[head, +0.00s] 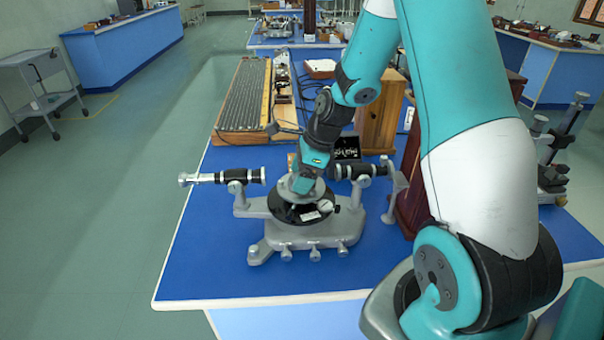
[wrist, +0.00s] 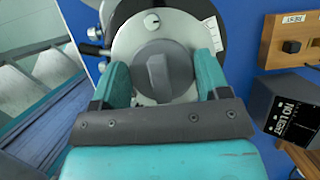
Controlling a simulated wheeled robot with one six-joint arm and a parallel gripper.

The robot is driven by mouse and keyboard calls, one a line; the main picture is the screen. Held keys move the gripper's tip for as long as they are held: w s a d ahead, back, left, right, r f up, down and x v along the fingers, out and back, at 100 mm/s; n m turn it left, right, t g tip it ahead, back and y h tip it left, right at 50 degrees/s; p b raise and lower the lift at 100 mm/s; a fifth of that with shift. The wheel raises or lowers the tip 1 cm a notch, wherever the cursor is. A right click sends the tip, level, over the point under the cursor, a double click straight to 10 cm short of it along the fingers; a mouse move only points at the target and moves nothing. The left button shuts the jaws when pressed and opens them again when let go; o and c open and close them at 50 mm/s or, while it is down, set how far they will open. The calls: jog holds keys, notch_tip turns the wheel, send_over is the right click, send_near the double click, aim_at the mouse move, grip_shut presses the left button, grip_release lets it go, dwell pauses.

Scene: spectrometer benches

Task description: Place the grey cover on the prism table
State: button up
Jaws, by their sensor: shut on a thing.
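The grey cover (wrist: 150,62), a round disc with a raised knob, lies between the two teal fingers of my gripper (wrist: 160,76) in the wrist view. My gripper is shut on it. In the head view, my gripper (head: 303,184) points down with the cover (head: 316,194) over the middle of the grey spectrometer (head: 305,236). The black round plate (head: 288,213) of the spectrometer shows under the cover. The prism table's top is hidden by the cover and gripper, so I cannot tell whether the cover touches it.
A telescope tube (head: 222,177) sticks out left of the spectrometer, and another tube (head: 362,170) lies close right of my gripper. A wooden box (head: 380,115) and a long ribbed board (head: 243,100) stand behind. The blue bench top (head: 195,265) is clear at front left.

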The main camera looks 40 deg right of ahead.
jog(key=shift+f, duration=0.1)
jog(key=o, duration=0.9)
jog(key=v, duration=1.1)
jog(key=s+a+r+n+g, duration=0.1)
jog(key=s+a+r+n, duration=0.25)
jog(key=a+n, duration=0.55)
jog(key=s+a+r+n, duration=0.3)
jog(key=s+a+n, duration=0.2)
jog(key=a+n, duration=0.35)
jog(key=shift+s+a+r+n+g+y, duration=0.15)
jog(key=shift+s+a+n+g, duration=0.1)
jog(key=shift+s+a+n, duration=1.55)
jog(key=shift+s+a+r+n+g+y, duration=0.15)
jog(key=shift+s+a+n, duration=0.7)
jog(key=shift+s+n, duration=1.75)
jog(key=shift+s+a+r+n+g, duration=0.1)
jog(key=shift+s+a+n+g, duration=0.2)
jog(key=shift+s+a+n, duration=1.85)
